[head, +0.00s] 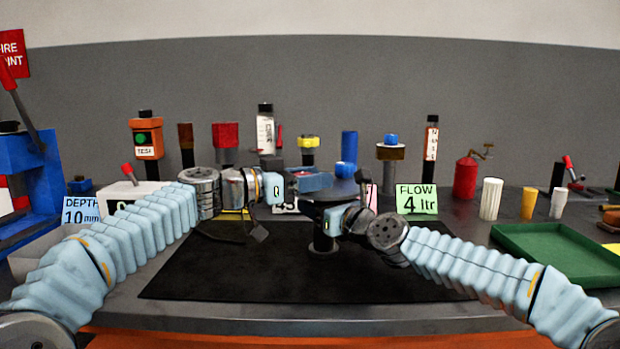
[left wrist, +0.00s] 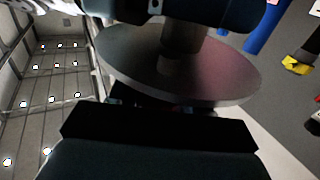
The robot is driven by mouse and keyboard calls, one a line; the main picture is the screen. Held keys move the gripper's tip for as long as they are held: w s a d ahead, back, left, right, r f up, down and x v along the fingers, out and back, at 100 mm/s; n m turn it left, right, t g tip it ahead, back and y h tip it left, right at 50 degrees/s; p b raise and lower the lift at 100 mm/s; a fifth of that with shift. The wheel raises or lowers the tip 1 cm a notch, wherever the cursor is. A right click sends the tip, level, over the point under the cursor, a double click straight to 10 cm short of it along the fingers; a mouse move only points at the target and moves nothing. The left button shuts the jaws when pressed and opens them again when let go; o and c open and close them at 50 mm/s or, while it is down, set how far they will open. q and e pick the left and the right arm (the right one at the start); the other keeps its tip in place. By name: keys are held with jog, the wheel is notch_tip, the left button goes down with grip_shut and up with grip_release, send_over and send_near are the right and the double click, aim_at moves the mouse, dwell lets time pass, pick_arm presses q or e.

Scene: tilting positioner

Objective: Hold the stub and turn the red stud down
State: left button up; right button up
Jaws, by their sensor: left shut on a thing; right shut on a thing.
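The tilting positioner's dark post (head: 322,244) stands on the black mat at the middle of the table. My left gripper (head: 292,188) is shut on a part at the upper side of the positioner. My right gripper (head: 328,215) is lower and just right of it, shut on a part beside the post. In the left wrist view a grey round plate (left wrist: 125,62) lies close to the camera, tilted, with a short grey stub (left wrist: 183,42) on its face and a reddish tint on its right side. The red stud cannot be made out; the grippers hide the gripped parts.
The black mat (head: 230,275) is clear in front. A green card reading FLOW 4 ltr (head: 417,200) stands behind right. A blue open box (head: 315,181) and several bottles and tools line the back. A green tray (head: 545,243) lies at right, a blue press (head: 30,190) at left.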

pick_arm(q)
jog(key=shift+s+m+g+h, duration=0.15)
jog(key=shift+m+g+h, duration=0.55)
jog(key=shift+m+g, duration=0.5)
jog(key=shift+g, duration=0.4)
jog(key=o, duration=1)
jog(key=v, duration=1.2)
jog(key=shift+c, duration=0.3)
